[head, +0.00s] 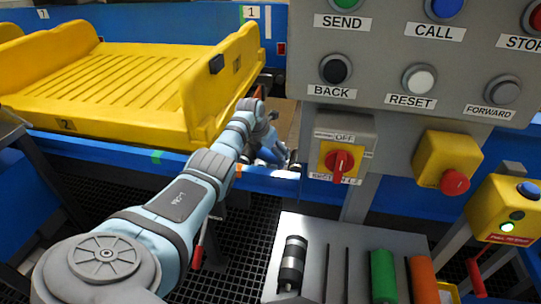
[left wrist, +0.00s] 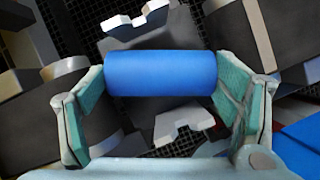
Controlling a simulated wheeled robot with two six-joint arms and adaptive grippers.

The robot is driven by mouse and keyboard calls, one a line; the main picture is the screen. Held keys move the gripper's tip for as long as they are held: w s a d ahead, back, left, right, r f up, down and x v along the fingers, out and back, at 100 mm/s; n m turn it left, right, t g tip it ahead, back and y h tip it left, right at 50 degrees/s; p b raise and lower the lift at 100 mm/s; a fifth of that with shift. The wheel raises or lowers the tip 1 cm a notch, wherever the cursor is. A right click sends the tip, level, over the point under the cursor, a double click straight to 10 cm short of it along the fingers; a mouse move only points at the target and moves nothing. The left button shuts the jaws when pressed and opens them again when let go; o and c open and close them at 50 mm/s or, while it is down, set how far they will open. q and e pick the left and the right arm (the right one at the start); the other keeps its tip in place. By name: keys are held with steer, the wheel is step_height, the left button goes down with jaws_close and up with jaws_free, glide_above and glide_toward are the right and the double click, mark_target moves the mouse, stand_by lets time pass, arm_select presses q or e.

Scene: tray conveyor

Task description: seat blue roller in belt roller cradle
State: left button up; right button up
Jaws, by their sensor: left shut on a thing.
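The blue roller (left wrist: 160,73) lies across the left wrist view, gripped at its ends between the two teal fingers of my left gripper (left wrist: 165,92). Under it is a grey block with white notched brackets (left wrist: 183,126), one above and one below the roller in the picture; this looks like the cradle. The roller runs crosswise between the brackets, and I cannot tell whether it touches them. In the head view my left gripper (head: 275,152) is beyond the blue rail by the yellow tray, partly hidden by my arm. My right gripper is not in view.
A grey rack (head: 331,240) in front holds a black-and-silver roller (head: 291,264), a green roller (head: 383,275) and an orange roller (head: 424,279). A yellow tray (head: 195,105) stands left of my gripper. A control panel (head: 390,45) and red switch (head: 340,162) stand close on the right.

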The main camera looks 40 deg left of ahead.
arm_select(q)
steer(key=shift+r, duration=0.1)
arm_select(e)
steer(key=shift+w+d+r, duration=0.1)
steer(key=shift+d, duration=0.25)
arm_select(q)
steer(key=shift+f, duration=0.25)
steer(key=shift+f, duration=0.25)
steer(key=o, duration=1.2)
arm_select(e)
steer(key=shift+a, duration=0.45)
